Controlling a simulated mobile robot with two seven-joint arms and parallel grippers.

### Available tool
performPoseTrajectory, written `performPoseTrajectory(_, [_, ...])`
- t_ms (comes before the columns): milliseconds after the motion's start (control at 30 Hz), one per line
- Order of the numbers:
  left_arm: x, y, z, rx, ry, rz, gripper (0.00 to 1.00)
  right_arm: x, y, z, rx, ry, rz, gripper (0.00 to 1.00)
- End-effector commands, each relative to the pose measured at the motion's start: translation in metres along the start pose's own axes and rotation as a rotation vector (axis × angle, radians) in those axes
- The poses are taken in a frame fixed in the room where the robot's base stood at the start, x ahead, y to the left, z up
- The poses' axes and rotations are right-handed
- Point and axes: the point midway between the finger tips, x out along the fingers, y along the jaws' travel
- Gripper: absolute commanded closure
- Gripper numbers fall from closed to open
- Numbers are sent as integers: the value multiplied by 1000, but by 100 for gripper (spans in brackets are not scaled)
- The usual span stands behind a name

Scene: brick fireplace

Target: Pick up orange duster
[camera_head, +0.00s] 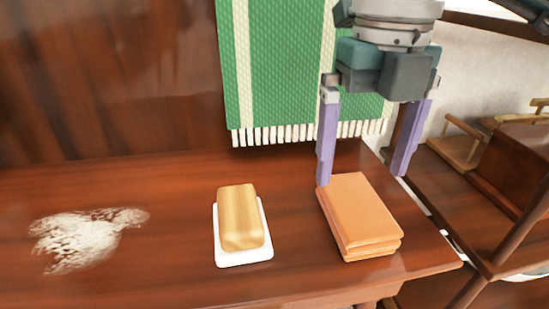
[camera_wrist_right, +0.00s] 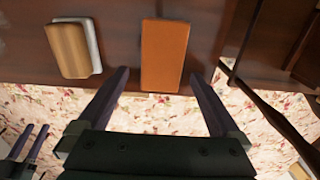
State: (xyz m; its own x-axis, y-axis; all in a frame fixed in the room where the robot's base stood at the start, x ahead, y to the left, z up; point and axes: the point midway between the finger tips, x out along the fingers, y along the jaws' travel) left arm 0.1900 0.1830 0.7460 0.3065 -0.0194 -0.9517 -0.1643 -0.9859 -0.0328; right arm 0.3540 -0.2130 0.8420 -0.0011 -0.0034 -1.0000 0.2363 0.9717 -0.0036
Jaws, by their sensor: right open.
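The orange duster (camera_head: 360,213) is a flat orange block lying near the right end of the wooden table. It also shows in the right wrist view (camera_wrist_right: 164,55). My right gripper (camera_head: 362,178) is open and empty, with purple fingers spread wide. In the head view its fingertips appear at the duster's far end, one to each side. In the right wrist view the duster lies between and ahead of the fingertips. I cannot tell the exact height. My left gripper (camera_wrist_right: 31,141) shows small at the lower left of the right wrist view, its opening unclear.
A wooden block on a white base (camera_head: 240,220) stands left of the duster. A white powdery patch (camera_head: 85,237) marks the table (camera_head: 170,205) at left. A green fringed cloth (camera_head: 275,70) hangs behind. Wooden chairs (camera_head: 470,135) stand at right.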

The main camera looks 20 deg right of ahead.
Motion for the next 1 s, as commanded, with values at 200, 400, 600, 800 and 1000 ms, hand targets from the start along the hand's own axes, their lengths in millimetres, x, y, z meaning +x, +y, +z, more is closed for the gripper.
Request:
performPoseTrajectory(200, [7, -1, 3, 3, -2, -4, 50, 25, 0, 0, -1, 1, 2, 0])
performPoseTrajectory(400, [17, -1, 6, 4, -2, -4, 50, 57, -2, 0, -1, 4, 3, 0])
performPoseTrajectory(600, [19, -1, 7, 4, -2, -4, 50, 70, -2, 1, -2, 0, 3, 0])
performPoseTrajectory(800, [19, -1, 7, 4, -2, -4, 50, 70, -2, 1, -2, 0, 4, 7])
performPoseTrajectory(1000, [19, 0, 7, 3, -2, -3, 50, 69, -2, 1, -2, 0, 4, 29])
